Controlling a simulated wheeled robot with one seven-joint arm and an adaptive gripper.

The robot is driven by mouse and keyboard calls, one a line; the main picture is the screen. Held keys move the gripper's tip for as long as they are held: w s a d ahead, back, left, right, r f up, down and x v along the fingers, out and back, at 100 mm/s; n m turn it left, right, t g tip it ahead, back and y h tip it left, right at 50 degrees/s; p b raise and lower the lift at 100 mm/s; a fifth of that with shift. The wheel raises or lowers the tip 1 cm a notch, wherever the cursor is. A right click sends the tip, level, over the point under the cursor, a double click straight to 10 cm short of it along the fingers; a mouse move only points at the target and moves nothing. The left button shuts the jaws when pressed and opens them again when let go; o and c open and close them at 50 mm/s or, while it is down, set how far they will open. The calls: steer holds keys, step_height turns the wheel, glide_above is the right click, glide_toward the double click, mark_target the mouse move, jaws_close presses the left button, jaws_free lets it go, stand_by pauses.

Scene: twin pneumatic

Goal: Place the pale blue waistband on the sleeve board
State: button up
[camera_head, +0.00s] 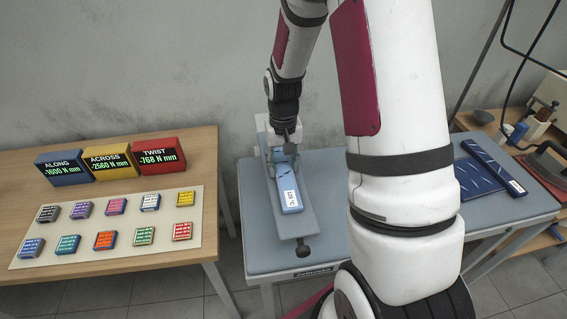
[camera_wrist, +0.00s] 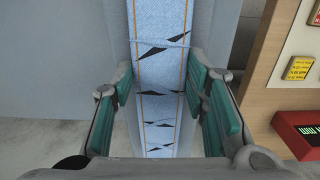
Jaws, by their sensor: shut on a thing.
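The pale blue waistband (camera_head: 287,180) lies lengthwise along the sleeve board (camera_head: 298,226), with a white label near its front end. In the wrist view the waistband (camera_wrist: 161,60) runs between the teal fingers, with orange stitching along both edges and dark angular marks across it. My gripper (camera_head: 280,152) is shut on the waistband near its far end, low over the board. In the wrist view my gripper (camera_wrist: 168,105) has one finger on each side of the band. I cannot tell whether the band's whole underside touches the board.
The sleeve board stands on a blue-grey pressing table (camera_head: 335,235). Dark blue strips (camera_head: 480,175) lie at its right. A wooden table (camera_head: 110,160) at left holds three readout boxes, blue, yellow and red (camera_head: 160,156), and several small coloured blocks. An iron (camera_head: 547,160) is at far right.

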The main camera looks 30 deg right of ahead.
mark_target(283, 167)
steer(key=o, duration=1.2)
steer(key=shift+f, duration=0.1)
step_height(283, 167, up, 12)
steer(key=f+b, duration=0.1)
steer(key=b, duration=0.1)
steer(key=shift+s+a+r+n+t, duration=0.85)
steer(key=shift+s+a+r, duration=1.15)
steer(key=shift+s+r, duration=0.8)
steer(key=shift+s+a+r+n+t, duration=0.7)
steer(key=shift+s+a+r+t, duration=0.3)
steer(key=shift+s+a+r, duration=1.35)
steer(key=shift+s+a+r+n+t, duration=0.85)
steer(key=shift+s+a+r, duration=0.75)
steer(key=shift+s+r, duration=1.6)
steer(key=shift+s+f, duration=0.45)
